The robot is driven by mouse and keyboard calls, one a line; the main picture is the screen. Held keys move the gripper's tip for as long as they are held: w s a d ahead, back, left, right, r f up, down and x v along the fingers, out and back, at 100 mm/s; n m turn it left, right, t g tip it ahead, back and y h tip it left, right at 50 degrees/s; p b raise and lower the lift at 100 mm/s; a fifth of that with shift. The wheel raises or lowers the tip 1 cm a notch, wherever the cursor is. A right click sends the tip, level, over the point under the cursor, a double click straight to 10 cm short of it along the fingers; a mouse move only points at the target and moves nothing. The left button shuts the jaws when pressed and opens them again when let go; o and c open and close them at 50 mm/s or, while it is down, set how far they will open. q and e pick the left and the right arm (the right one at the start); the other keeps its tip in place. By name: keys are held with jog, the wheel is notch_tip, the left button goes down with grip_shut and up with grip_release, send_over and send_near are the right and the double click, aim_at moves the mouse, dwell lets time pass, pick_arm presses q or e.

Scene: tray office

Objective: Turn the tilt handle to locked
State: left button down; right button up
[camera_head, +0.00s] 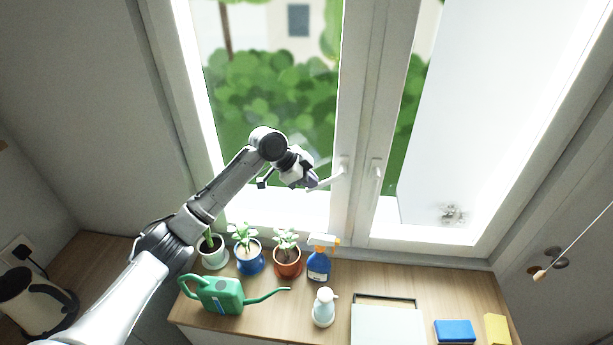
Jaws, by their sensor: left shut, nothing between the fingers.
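The window has two white handles on the frames near its middle. The left handle (333,177) sticks out to the left and slightly down from its mount. The right handle (375,169) points down. My left gripper (313,181) is shut and empty, with its fingertips at the free end of the left handle. I cannot tell whether they touch it. My right gripper is not in view.
Potted plants (287,262) and a blue spray bottle (319,264) stand along the sill side of the wooden counter. A green watering can (222,295) and a white sprayer (324,308) are in front. A pull cord knob (540,274) hangs at right.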

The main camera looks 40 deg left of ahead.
pick_arm(q)
jog(key=shift+f, duration=0.15)
jog(key=shift+w+d+f+t+h+b, duration=0.1)
jog(key=shift+f+t+h+b, duration=0.2)
jog(key=shift+f+b, duration=0.15)
jog(key=shift+w+d+f+t+h+b, duration=0.1)
jog(key=shift+f+t+h+b, duration=0.15)
jog(key=shift+b, duration=0.25)
jog(key=w+d+f+t+h+b, duration=0.1)
jog(key=t+h+b, duration=0.1)
jog(key=b, duration=0.3)
jog(key=d+f+n+t+h+b, duration=0.1)
jog(key=d+f+h+b, duration=0.1)
jog(key=b, duration=0.4)
jog(key=w+d+f+t+h+b, duration=0.1)
jog(key=t+h+b, duration=0.1)
jog(key=b, duration=0.4)
jog(key=shift+w+d+f+n+t+h, duration=0.2)
jog(key=shift+w+n+t+h, duration=0.15)
jog(key=shift+h, duration=0.3)
